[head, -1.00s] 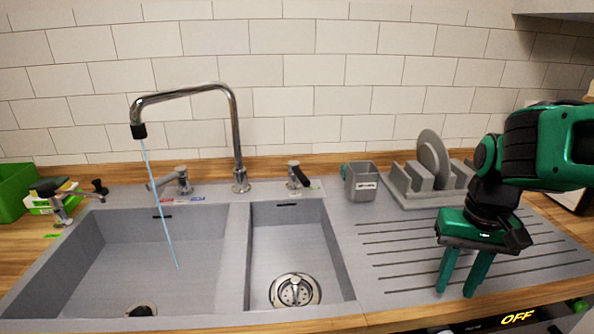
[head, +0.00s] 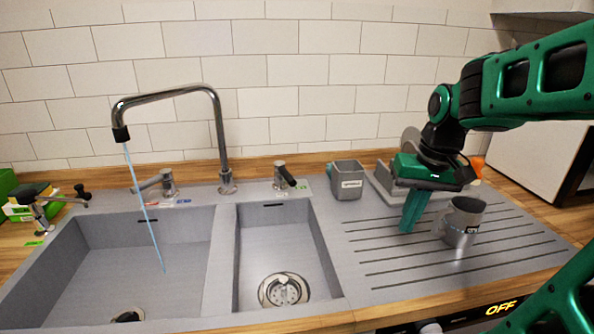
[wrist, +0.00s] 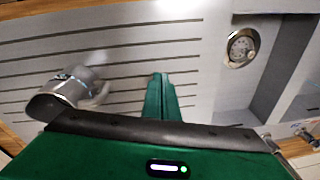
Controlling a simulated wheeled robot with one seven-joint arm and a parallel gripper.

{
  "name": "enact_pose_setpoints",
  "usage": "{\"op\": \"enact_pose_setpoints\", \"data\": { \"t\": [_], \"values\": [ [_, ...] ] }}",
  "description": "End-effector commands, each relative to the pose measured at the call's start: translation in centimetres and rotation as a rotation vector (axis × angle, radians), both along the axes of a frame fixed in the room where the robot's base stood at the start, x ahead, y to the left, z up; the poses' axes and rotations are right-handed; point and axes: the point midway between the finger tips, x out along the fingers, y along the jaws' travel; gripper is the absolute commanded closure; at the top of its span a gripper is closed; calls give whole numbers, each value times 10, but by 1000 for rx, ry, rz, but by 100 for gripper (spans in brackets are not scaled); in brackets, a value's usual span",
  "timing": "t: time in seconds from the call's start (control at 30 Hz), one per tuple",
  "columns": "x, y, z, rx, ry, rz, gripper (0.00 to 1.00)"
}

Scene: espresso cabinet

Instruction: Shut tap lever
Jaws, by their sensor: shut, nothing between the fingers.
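The chrome tap (head: 222,130) arches over the left basin, and a thin blue stream of water (head: 146,210) runs from its black spout. A grey lever (head: 158,183) stands left of the tap base, beside red and blue labels. A second lever with a dark handle (head: 285,176) stands to the right, beside a green label. My gripper (head: 405,226) is shut and empty, pointing down over the ribbed drainboard, right of both levers and apart from them. Its fingers also show together in the wrist view (wrist: 160,92).
A metal mug (head: 462,222) stands on the drainboard close right of my gripper; it also shows in the wrist view (wrist: 68,92). A grey square holder (head: 347,183) stands between the right lever and my gripper. A dish rack (head: 384,184) is behind my gripper.

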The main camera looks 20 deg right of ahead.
Motion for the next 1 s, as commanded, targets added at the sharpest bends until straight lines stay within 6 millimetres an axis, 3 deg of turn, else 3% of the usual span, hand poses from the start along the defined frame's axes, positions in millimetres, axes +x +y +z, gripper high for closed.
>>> {"op": "enact_pose_setpoints", "data": {
  "t": [0.03, 0.2, 0.5, 0.7, 1.0],
  "values": [
    [25, 0, 7, 9, -20, 31, 100],
    [102, 10, 30, 54, -100, 150, 100],
    [216, 32, 63, 173, -243, 367, 100],
    [260, 42, 79, 250, -319, 480, 100],
    [278, 50, 82, 287, -356, 534, 100]
  ]
}}
